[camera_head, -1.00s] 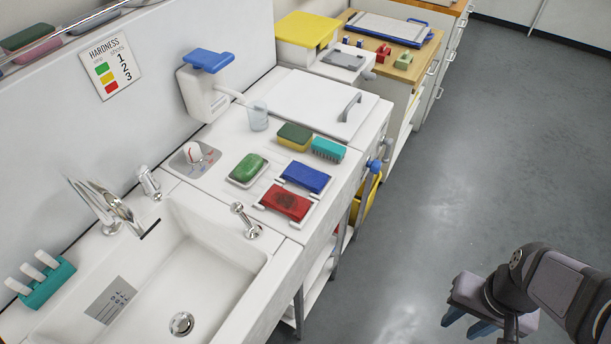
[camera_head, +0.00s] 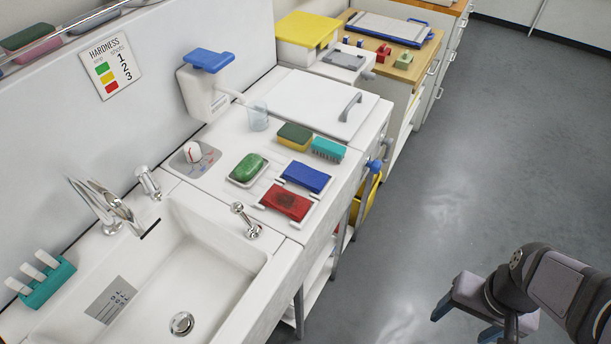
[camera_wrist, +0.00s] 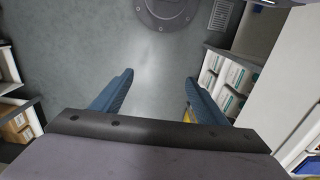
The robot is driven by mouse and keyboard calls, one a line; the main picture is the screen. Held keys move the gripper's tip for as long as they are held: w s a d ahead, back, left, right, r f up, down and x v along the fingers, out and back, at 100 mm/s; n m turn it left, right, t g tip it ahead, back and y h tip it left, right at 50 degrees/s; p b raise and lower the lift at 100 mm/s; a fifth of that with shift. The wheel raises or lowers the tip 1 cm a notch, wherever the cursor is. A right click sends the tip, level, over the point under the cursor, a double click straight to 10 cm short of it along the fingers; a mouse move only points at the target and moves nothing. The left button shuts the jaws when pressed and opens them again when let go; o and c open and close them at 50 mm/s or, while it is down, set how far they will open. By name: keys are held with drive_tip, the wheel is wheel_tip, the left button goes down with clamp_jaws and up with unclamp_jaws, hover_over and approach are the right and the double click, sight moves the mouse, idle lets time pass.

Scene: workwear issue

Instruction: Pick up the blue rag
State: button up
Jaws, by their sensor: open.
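The blue rag (camera_head: 307,177) lies folded in a white holder on the counter right of the sink, in the head view. A red rag (camera_head: 287,202) with a dark stain lies just in front of it. My gripper (camera_head: 464,322) is at the lower right of the head view, over the floor and well apart from the counter. In the wrist view its two blue fingers (camera_wrist: 158,84) are spread wide with nothing between them. The blue rag does not show in the wrist view.
Near the rags are a green soap (camera_head: 249,167) in a dish, a green-yellow sponge (camera_head: 294,137), a teal brush (camera_head: 328,149) and a clear cup (camera_head: 258,115). The sink (camera_head: 180,275) with its taps is at left. The grey floor at right is clear.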

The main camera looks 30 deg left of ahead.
drive_tip(key=shift+a, duration=0.1)
drive_tip(key=m+y, duration=1.3)
drive_tip(key=m, duration=0.4)
approach(308, 175)
drive_tip(key=shift+a+f, duration=0.4)
drive_tip(key=shift+w+a+r+m+y, duration=0.15)
drive_tip(key=shift+w+a+m+y, duration=0.15)
drive_tip(key=shift+m, duration=0.2)
drive_tip(key=shift+s+f+p+x, duration=0.15)
drive_tip(key=shift+p+x, duration=0.7)
drive_tip(key=shift+x, duration=0.95)
drive_tip(key=shift+s+f+p+x, duration=0.15)
drive_tip(key=shift+p+x, duration=0.7)
drive_tip(key=shift+x, duration=1)
drive_tip(key=shift+d, duration=0.15)
drive_tip(key=c, duration=1.1)
